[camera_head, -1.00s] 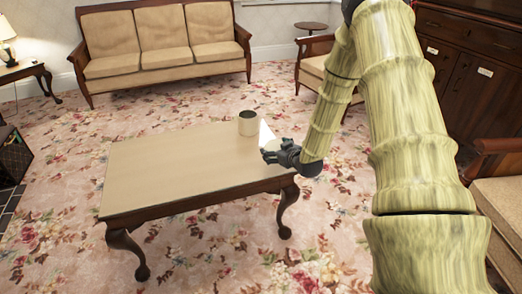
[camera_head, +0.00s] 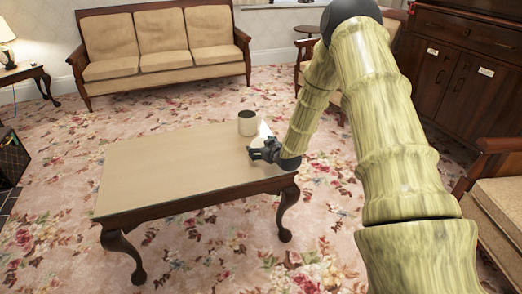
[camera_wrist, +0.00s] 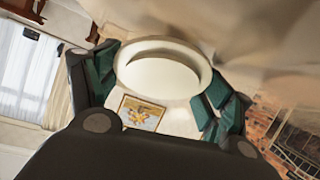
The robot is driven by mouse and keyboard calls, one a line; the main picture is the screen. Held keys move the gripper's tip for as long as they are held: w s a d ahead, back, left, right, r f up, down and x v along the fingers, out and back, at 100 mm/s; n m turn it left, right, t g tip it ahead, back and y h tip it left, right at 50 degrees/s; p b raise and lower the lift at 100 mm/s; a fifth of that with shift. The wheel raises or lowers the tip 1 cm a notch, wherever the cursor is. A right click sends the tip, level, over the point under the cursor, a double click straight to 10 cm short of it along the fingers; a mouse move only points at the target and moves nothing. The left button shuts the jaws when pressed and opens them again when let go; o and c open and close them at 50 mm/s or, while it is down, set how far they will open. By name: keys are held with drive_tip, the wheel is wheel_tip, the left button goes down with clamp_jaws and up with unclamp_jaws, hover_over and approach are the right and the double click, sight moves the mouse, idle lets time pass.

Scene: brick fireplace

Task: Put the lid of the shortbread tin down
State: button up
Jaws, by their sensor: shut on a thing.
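The shortbread tin (camera_head: 247,123) is a cream cylinder with a dark open top. It stands upright on the far right part of the coffee table (camera_head: 165,175). My gripper (camera_head: 262,148) is just in front of the tin, low over the table's right end. It is shut on the lid, a pale round piece. The lid (camera_wrist: 160,75) shows between the fingers in the wrist view, with its raised rim. In the head view only a white sliver of the lid (camera_head: 265,131) shows behind the gripper. I cannot tell whether the lid touches the table.
The table's left and middle are bare. A beige sofa (camera_head: 165,50) stands behind, an armchair (camera_head: 490,190) at the right, and a dark cabinet (camera_head: 460,80) at the back right. The wrist view shows a brick fireplace (camera_wrist: 290,130) and a small framed picture (camera_wrist: 140,112).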

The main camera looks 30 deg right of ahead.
drive_tip(key=shift+a+r, duration=0.1)
drive_tip(key=shift+r, duration=0.05)
drive_tip(key=shift+f, duration=0.2)
drive_tip(key=o, duration=0.9)
drive_tip(key=shift+r, duration=0.15)
